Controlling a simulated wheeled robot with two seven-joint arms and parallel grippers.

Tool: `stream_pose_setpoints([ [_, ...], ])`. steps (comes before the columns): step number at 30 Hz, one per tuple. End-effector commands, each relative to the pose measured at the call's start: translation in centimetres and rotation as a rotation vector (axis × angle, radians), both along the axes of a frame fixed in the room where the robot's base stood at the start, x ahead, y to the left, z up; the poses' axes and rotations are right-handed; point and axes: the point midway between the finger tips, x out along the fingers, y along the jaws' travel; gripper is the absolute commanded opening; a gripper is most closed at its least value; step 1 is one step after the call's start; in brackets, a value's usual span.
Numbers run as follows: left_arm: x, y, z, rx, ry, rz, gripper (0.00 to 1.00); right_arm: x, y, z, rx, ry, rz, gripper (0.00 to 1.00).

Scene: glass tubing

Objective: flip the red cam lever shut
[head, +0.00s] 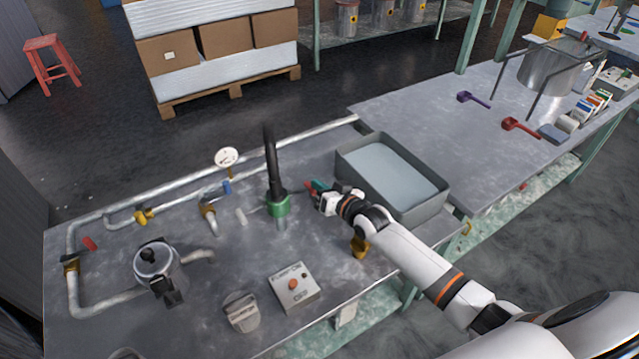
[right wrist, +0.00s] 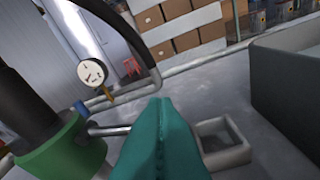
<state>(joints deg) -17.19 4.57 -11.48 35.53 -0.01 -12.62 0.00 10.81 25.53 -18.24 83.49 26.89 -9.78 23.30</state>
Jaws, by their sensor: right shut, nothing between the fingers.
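The black hose (head: 270,160) runs down into a green collar (head: 279,206) on the bench. A small red piece (head: 310,187), which looks like the red cam lever's grip, shows to the right of the collar, right at my right gripper's (head: 318,188) teal fingertips. In the right wrist view, a metal rod (right wrist: 108,130) runs from the green collar (right wrist: 65,155) toward the back of my shut teal fingers (right wrist: 160,110). The fingers hide its far end, and I cannot tell whether they touch the lever. The fingers hold nothing. My left gripper is out of view.
A grey basin (head: 420,205) stands close to the right of my right gripper. A gauge (head: 227,158) and pipes (head: 310,133) run behind. A pressure pot (head: 157,270) and a button box (head: 294,286) stand toward the front. The bench between collar and box is clear.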

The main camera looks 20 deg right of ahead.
Motion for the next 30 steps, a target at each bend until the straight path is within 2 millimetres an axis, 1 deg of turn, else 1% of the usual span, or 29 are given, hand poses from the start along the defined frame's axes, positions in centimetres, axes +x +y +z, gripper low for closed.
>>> stream_pose_setpoints([
  [9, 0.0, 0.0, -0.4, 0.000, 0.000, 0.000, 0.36, 0.0, 0.1, -1.8, -0.001, 0.002, 0.000, 0.00],
  [15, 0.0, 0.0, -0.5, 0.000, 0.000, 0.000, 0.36, 0.0, 0.3, -2.6, 0.000, 0.001, 0.000, 0.00],
  [21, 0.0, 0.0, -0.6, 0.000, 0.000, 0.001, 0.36, -0.1, 0.5, -3.1, 0.001, 0.001, 0.000, 0.00],
  [30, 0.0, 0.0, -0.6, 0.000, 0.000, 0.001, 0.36, -0.1, 0.6, -3.3, 0.000, 0.001, 0.000, 0.00],
])
